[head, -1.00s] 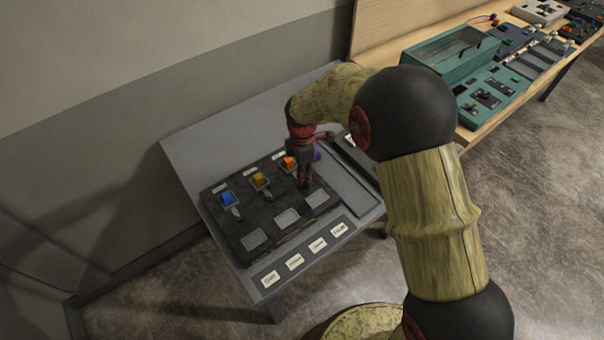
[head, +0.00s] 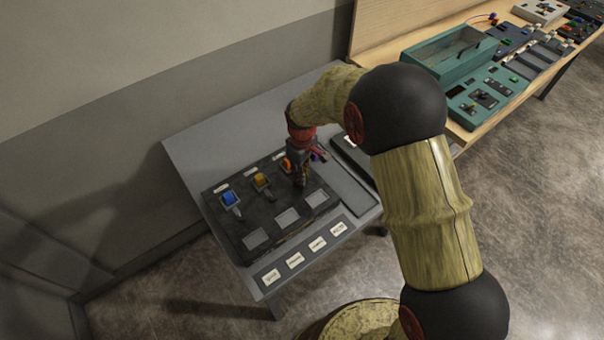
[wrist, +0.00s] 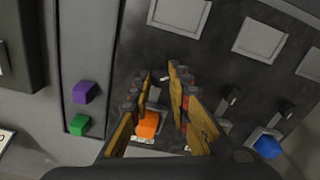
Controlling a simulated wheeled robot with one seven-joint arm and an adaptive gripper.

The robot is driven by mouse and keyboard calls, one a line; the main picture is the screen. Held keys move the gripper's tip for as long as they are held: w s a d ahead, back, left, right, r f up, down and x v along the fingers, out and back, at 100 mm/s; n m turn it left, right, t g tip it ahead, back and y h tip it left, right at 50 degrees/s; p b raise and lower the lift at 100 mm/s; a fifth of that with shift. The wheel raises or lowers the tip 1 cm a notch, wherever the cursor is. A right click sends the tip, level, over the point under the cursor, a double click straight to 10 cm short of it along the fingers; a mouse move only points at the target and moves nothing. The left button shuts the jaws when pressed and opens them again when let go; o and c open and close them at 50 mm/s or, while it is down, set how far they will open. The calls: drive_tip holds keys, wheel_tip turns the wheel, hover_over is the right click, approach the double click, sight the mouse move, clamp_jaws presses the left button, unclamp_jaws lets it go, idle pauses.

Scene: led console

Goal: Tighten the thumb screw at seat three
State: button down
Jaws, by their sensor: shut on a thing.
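A dark board (head: 224,222) on the grey sloped console carries a row of coloured blocks: blue (head: 229,199), yellow (head: 260,180) and orange (head: 286,165). My gripper (head: 300,184) points down at the orange block's seat. In the wrist view my gripper (wrist: 160,72) has its fingers on either side of the seat-three thumb screw, just beyond the orange block (wrist: 147,125). The yellow block is hidden behind a finger in the wrist view, while the blue block (wrist: 267,147) shows at lower right.
A purple block (wrist: 85,92) and a green block (wrist: 79,125) lie in a shallow side tray beside the board. Empty square plates (head: 288,217) line the board's near side, with white labels (head: 295,260) below. A bench with a teal box (head: 450,52) stands at upper right.

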drive_tip(key=m, duration=0.3)
drive_tip(key=m+p, duration=0.1)
drive_tip(key=m, duration=0.3)
drive_tip(key=shift+w+a+r, duration=0.1)
drive_tip(key=shift+r, duration=0.1)
drive_tip(key=m, duration=0.6)
drive_tip(key=shift+w+m, duration=0.1)
drive_tip(key=shift+m, duration=0.3)
drive_tip(key=m, duration=0.5)
drive_tip(key=shift+p, duration=0.4)
drive_tip(key=m, duration=0.5)
drive_tip(key=shift+r+m, duration=0.1)
drive_tip(key=shift+m, duration=0.3)
drive_tip(key=shift+w+a, duration=0.1)
drive_tip(key=c, duration=2)
unclamp_jaws()
drive_tip(key=o, duration=0.3)
drive_tip(key=shift+s+f, duration=0.2)
drive_tip(key=shift+s, duration=0.05)
drive_tip(key=shift+o, duration=0.2)
